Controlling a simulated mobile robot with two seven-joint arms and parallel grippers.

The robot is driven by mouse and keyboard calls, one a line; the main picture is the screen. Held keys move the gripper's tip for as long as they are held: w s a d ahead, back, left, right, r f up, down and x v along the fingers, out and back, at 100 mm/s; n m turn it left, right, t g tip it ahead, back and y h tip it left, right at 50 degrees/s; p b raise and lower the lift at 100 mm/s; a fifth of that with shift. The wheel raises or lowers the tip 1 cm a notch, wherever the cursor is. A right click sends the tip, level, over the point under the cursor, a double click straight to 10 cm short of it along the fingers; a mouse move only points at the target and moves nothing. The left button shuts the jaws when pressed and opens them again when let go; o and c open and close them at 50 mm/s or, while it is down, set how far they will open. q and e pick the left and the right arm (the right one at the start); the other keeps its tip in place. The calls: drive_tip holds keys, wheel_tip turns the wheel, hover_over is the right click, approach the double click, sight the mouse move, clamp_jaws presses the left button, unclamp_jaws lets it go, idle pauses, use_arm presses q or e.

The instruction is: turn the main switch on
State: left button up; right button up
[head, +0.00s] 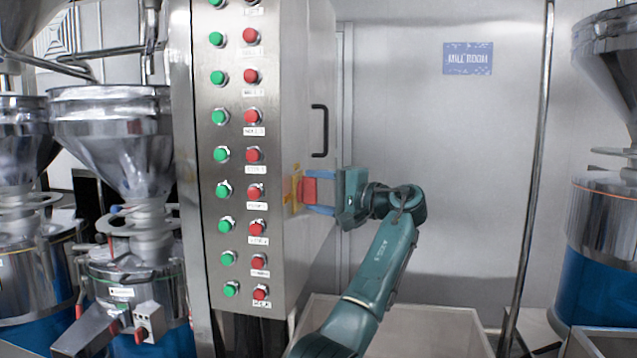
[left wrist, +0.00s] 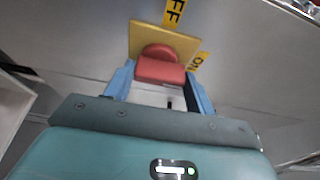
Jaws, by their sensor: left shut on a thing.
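The main switch is a red rotary handle (head: 310,190) on a yellow plate (head: 297,190), fixed to the side face of the steel control cabinet (head: 300,90). In the left wrist view the red handle (left wrist: 160,71) stands in front of the yellow plate (left wrist: 142,38). An OFF label (left wrist: 174,12) is at the top and an ON label (left wrist: 198,62) at the right. My left gripper (head: 314,192) has its blue fingers shut on the red handle, one on each side. Which label the handle points to I cannot tell. My right gripper is not in view.
The cabinet front carries columns of green (head: 222,154) and red buttons. A black door handle (head: 321,131) sticks out above the switch. Steel grinders with hoppers (head: 115,130) stand at left, another machine (head: 605,220) at right. A grey bin (head: 440,335) is below my arm.

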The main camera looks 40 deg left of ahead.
use_arm(q)
drive_tip(key=shift+m, duration=0.3)
drive_tip(key=o, duration=1)
drive_tip(key=shift+d, duration=0.1)
drive_tip(key=d, duration=0.4)
drive_tip(key=w+d+b, duration=0.1)
drive_tip(key=d, duration=0.3)
drive_tip(key=d+b, duration=0.1)
drive_tip(key=d, duration=0.4)
drive_tip(key=shift+w, duration=0.25)
